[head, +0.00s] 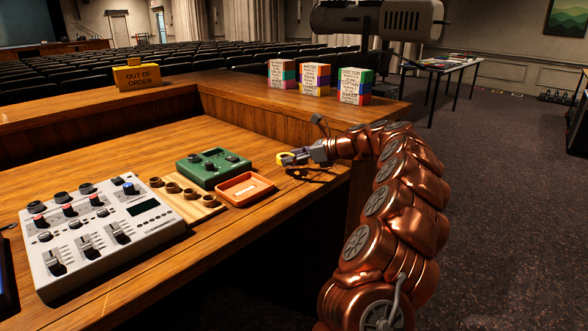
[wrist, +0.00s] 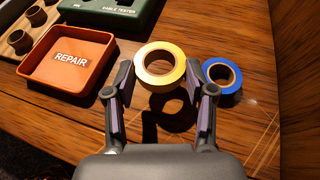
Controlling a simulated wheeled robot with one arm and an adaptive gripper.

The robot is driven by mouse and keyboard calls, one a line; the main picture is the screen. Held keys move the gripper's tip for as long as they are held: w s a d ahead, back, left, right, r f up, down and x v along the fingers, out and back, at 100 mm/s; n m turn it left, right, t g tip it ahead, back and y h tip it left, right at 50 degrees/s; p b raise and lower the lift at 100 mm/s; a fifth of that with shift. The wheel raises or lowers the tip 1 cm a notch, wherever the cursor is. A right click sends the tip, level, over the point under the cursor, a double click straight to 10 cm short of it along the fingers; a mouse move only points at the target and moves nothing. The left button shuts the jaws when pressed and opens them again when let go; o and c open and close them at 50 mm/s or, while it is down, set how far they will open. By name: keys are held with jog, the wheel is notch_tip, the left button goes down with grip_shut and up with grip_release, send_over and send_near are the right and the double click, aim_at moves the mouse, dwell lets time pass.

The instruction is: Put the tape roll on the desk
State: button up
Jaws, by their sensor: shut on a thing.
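A yellow tape roll (wrist: 145,77) sits between the fingertips of my gripper (wrist: 159,82) in the wrist view. The gripper is shut on it. Its shadow falls on the desk (wrist: 150,132) below and apart from it, so it is held a little above the wood. The yellow roll also shows in the head view (head: 283,160), at the tip of my gripper (head: 291,157). A blue tape roll (wrist: 236,85) lies flat on the desk, just right of the right finger. I cannot make out the blue roll in the head view.
An orange tray marked REPAIR (wrist: 98,43) is left of my gripper, with a green cable tester (head: 213,175) behind it. A wooden holder with several cups (head: 190,209) and a grey mixer (head: 95,265) are further left. A raised wooden ledge (head: 250,125) runs behind.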

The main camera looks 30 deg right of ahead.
aim_at(294, 174)
jog(key=shift+w+d, duration=0.1)
jog(key=shift+d, duration=0.05)
jog(key=shift+f+b, duration=0.55)
jog(key=shift+f, duration=1.2)
jog(key=o, duration=1.1)
jog(key=shift+f, duration=0.1)
jog(key=shift+c, duration=0.2)
